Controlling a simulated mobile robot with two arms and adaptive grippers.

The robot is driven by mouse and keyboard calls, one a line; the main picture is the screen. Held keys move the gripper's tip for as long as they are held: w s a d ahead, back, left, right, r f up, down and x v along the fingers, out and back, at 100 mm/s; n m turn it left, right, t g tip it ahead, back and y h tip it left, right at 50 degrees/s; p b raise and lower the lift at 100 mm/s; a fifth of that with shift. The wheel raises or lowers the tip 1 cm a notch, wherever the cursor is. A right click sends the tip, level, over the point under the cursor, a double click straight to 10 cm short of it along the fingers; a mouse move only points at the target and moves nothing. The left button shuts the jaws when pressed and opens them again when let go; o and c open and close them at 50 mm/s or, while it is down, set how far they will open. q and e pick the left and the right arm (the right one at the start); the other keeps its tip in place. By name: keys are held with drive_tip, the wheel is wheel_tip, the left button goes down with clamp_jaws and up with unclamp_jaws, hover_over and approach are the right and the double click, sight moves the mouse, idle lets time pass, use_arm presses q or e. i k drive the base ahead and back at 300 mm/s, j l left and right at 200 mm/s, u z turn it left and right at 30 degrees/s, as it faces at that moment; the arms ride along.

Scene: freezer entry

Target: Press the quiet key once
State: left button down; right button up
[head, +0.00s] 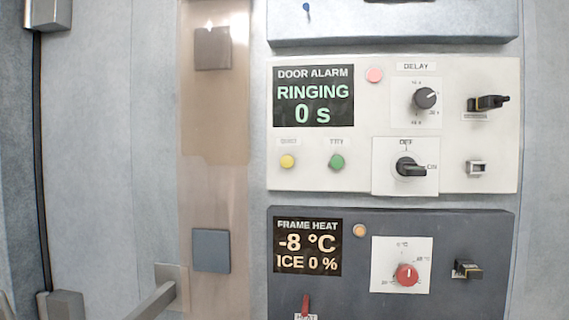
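The door alarm panel (370,180) is a white plate on the wall. Its display (313,96) reads "DOOR ALARM RINGING 0 s". Below the display at left is a round yellow key (287,161) under a small blurred label that seems to read "QUIET". A round green key (336,161) sits just right of it under another blurred label. A pinkish-red lamp (374,75) is right of the display. Nothing touches or covers the keys. Neither of my grippers shows in the head view.
Right of the keys are a delay knob (425,98), a black OFF/ON rotary switch (408,168) and a black toggle part (488,103). The dark frame heat panel (370,215) with a red knob (406,275) is below. A metal handle (155,300) sticks out at lower left.

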sight(287, 161)
drive_tip(key=l+u, duration=0.1)
drive_tip(key=l, duration=0.65)
drive_tip(key=k+l+u, duration=0.15)
drive_tip(key=l, duration=0.6)
drive_tip(key=l+u, duration=0.1)
drive_tip(key=l, duration=0.65)
